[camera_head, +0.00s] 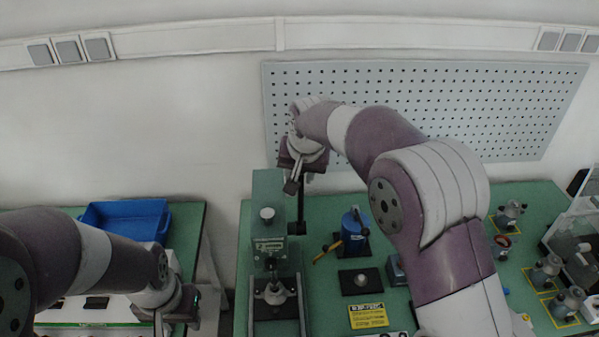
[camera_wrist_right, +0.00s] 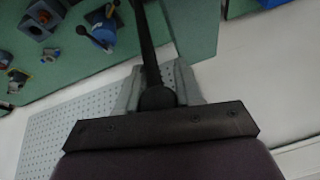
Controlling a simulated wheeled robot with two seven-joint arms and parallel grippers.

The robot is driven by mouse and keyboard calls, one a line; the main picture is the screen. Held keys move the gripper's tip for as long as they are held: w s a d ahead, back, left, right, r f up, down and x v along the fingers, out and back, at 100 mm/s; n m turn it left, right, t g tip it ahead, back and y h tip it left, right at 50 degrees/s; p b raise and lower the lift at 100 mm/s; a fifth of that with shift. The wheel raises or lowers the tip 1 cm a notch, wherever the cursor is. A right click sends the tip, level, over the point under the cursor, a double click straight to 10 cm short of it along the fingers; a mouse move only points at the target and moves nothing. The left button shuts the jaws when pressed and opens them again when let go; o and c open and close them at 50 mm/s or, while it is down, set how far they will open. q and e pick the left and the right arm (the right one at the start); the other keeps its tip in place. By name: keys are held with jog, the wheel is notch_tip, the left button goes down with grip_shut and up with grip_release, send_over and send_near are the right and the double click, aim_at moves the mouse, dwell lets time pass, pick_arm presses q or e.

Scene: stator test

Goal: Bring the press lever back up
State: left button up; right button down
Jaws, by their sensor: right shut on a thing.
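The green press (camera_head: 268,195) stands on the green table, left of the middle in the head view. Its dark press lever (camera_head: 300,208) points up from the pivot on the press's right side, close to upright. My right gripper (camera_head: 292,184) is at the lever's top end. In the right wrist view, its jaws (camera_wrist_right: 157,97) are shut on the round knob of the lever (camera_wrist_right: 147,45), and the rod runs away from them. A metal part (camera_head: 275,292) sits under the press ram. My left gripper (camera_head: 168,314) is low at the left, away from the press; its fingers are unclear.
A blue tray (camera_head: 125,217) lies on the left table. A blue device (camera_head: 354,230) with a dark handle stands right of the press. Several metal parts lie at the right, in yellow-marked spots. A perforated board (camera_head: 500,110) is on the wall behind. A gap separates the tables.

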jog(key=shift+s+f, duration=0.2)
jog(key=shift+f, duration=0.35)
jog(key=c, duration=0.8)
grip_release()
jog(key=shift+c, duration=0.2)
jog(key=shift+o, duration=0.3)
jog(key=shift+w+r, duration=0.1)
jog(key=shift+w, duration=0.05)
jog(key=w+r+p, duration=0.2)
jog(key=r+p, duration=0.3)
jog(key=r, duration=0.2)
jog(key=w+d+r+p, duration=0.1)
jog(key=w+r+p, duration=0.1)
jog(key=r+p, duration=0.4)
jog(key=shift+w+r+p, duration=0.3)
jog(key=shift+w+r, duration=0.1)
jog(key=shift+r, duration=0.1)
